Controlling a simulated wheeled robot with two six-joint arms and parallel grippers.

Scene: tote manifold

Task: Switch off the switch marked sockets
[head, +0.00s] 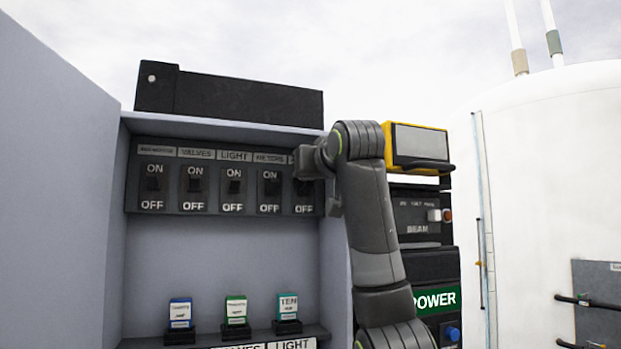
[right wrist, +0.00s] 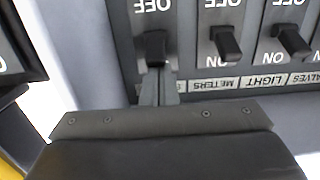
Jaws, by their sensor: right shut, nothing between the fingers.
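A dark switch panel (head: 211,204) in the grey cabinet holds a row of switches, ON above and OFF below. Labels read VALVES, LIGHT and METERS; the leftmost label is too blurred to read. The rightmost switch (right wrist: 155,45) is mostly behind my right gripper in the head view, and its label is hidden in both views. I see no readable sockets label. My right gripper (right wrist: 155,88) is shut and empty, its fingertips at the ON side of that switch's lever. Whether they touch is unclear. My left gripper is not in view.
The METERS switch (right wrist: 227,43) is close beside my right gripper. The cabinet's side wall (right wrist: 75,50) is on its other side. A yellow-framed device (head: 419,147) stands right of the arm. A lower shelf holds several small labelled blocks (head: 236,309).

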